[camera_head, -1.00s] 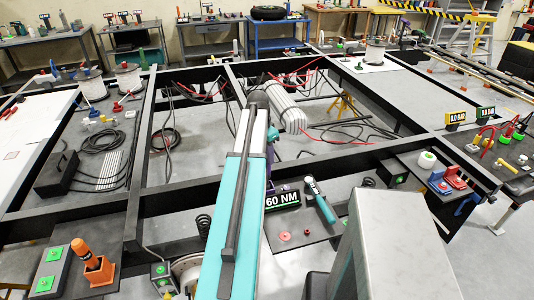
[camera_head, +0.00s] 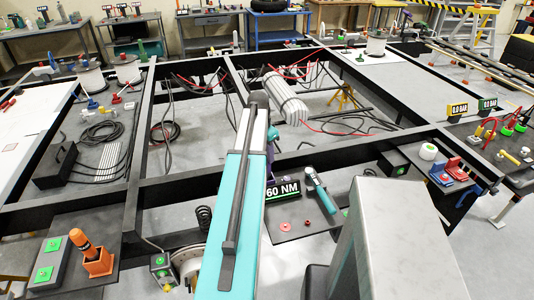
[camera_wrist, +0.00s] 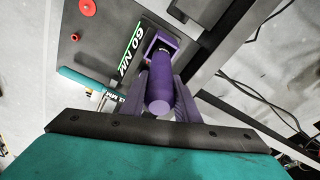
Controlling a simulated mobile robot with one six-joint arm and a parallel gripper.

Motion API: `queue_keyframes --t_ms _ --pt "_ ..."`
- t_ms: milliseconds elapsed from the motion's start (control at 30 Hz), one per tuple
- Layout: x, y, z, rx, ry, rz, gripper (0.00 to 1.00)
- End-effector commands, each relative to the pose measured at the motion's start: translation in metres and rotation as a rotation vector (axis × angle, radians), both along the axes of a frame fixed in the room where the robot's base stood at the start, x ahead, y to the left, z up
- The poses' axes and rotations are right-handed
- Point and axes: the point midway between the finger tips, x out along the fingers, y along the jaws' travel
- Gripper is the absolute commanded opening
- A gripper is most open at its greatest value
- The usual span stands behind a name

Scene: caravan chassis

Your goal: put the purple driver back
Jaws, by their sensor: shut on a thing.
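The purple driver (camera_wrist: 159,96) is held between the two purple fingers of my gripper (camera_wrist: 163,103) in the wrist view. Its rounded handle end faces the camera and its other end points to a purple holder (camera_wrist: 168,40). The holder sits on the dark plate (camera_wrist: 97,50) beside the 60 NM sign. The driver lines up with the holder in this view, but I cannot tell how far it is inside it. In the head view my arm hides most of the gripper, driver and holder.
The 60 NM sign (camera_head: 283,190) and a teal-handled tool (camera_head: 320,190) are close to the right of my gripper. An orange driver stands in an orange holder (camera_head: 99,263) at the left. Black chassis beams (camera_head: 340,154) run around this spot.

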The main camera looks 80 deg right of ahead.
Motion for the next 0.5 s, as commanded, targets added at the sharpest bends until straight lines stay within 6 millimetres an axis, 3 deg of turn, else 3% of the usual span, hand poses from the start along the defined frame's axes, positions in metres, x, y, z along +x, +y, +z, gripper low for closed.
queue_keyframes --t_ms 167,200,300,500 --pt "0.0 -0.0002 0.0009 -0.001 0.0 0.0 0.0" --pt "0.0 -0.0002 0.0009 -0.001 0.0 0.0 0.34" --pt "0.0 -0.0001 0.0008 -0.001 0.001 0.0 0.5" --pt "0.0 0.0 0.0004 0.0 0.0 0.0 0.5"
